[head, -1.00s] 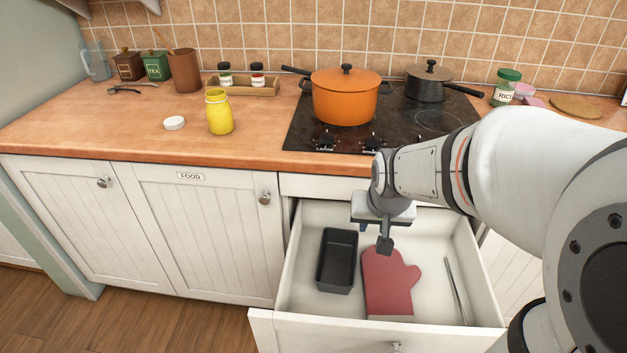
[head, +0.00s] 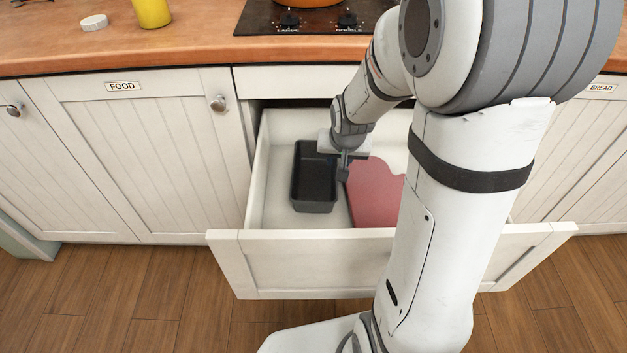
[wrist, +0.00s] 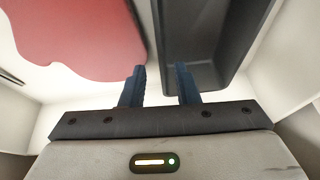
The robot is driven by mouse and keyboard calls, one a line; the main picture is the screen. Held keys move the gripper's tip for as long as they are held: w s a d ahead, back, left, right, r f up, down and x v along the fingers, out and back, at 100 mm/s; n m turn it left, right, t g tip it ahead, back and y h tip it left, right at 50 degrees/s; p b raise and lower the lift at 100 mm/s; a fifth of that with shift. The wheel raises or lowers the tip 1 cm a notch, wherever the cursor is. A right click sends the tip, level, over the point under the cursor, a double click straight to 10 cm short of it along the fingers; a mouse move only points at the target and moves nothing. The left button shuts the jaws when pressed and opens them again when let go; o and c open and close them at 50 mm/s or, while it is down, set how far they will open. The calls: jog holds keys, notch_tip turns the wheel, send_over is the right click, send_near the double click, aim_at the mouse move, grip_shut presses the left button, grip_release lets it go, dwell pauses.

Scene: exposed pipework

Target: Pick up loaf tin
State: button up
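The loaf tin (head: 314,180) is a dark grey rectangular tin standing upright in the open drawer, on its left side. It also shows in the wrist view (wrist: 212,75) at the upper right. My gripper (head: 342,177) is at the tin's right edge, with its fingers pointing down. In the wrist view my gripper (wrist: 160,73) has its two dark fingers apart, one on each side of the line of the tin's long wall. One finger overlaps the tin's inside and the other is over the gap beside the mitt. Contact with the wall cannot be told.
A red oven mitt (head: 372,192) lies right of the tin, partly hidden by my arm. The drawer (head: 300,262) is pulled out, its white walls enclosing both. The worktop (head: 190,45) overhangs the drawer's back. Cupboard doors flank it.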

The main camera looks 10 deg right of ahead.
aim_at(334, 167)
jog(key=x, duration=0.1)
jog(key=b+x, duration=0.1)
jog(key=x, duration=0.2)
jog(key=shift+a+f+b, duration=0.25)
jog(key=shift+a+b, duration=0.05)
jog(key=shift+b, duration=0.1)
jog(key=shift+r, duration=0.1)
grip_shut()
